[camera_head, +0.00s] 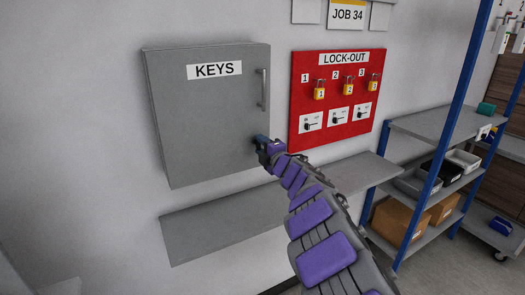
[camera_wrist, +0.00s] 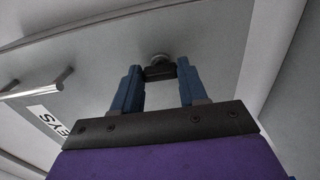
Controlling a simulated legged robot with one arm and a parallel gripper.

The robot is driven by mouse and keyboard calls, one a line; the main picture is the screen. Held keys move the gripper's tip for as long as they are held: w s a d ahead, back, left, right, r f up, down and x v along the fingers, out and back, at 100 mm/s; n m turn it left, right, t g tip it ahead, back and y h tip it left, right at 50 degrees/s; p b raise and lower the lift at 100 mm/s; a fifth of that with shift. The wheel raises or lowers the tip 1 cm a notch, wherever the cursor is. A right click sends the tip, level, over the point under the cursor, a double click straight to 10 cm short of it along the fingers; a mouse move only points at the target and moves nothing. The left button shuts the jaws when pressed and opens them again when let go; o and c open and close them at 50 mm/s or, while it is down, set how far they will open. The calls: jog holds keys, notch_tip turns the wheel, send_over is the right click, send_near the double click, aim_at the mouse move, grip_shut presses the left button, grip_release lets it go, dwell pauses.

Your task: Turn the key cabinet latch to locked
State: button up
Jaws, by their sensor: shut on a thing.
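The grey key cabinet (camera_head: 205,125), labelled KEYS, hangs on the wall with its door closed. My gripper (camera_head: 262,143) is at the lower right of the cabinet door, below the vertical handle (camera_head: 263,90). In the wrist view, my gripper (camera_wrist: 159,73) is shut on the small dark latch (camera_wrist: 159,72), with one blue finger on either side of it. A round light base shows behind the latch on the door. The latch is hidden by my gripper in the head view. I cannot tell whether its angle is locked or unlocked.
A red LOCK-OUT board (camera_head: 339,105) with yellow padlocks hangs right of the cabinet. A grey wall shelf (camera_head: 225,222) juts out below. A blue-post rack (camera_head: 445,130) with bins and boxes stands at the right. The wall left of the cabinet is clear.

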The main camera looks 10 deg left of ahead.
jog(key=shift+a+f, duration=0.1)
jog(key=shift+f, duration=0.2)
jog(key=o, duration=1.1)
jog(key=shift+a+r, duration=0.1)
jog(key=shift+r, duration=0.05)
jog(key=shift+c, duration=0.2)
jog(key=p+v, duration=0.2)
jog(key=v, duration=1.5)
jog(key=shift+s, duration=0.1)
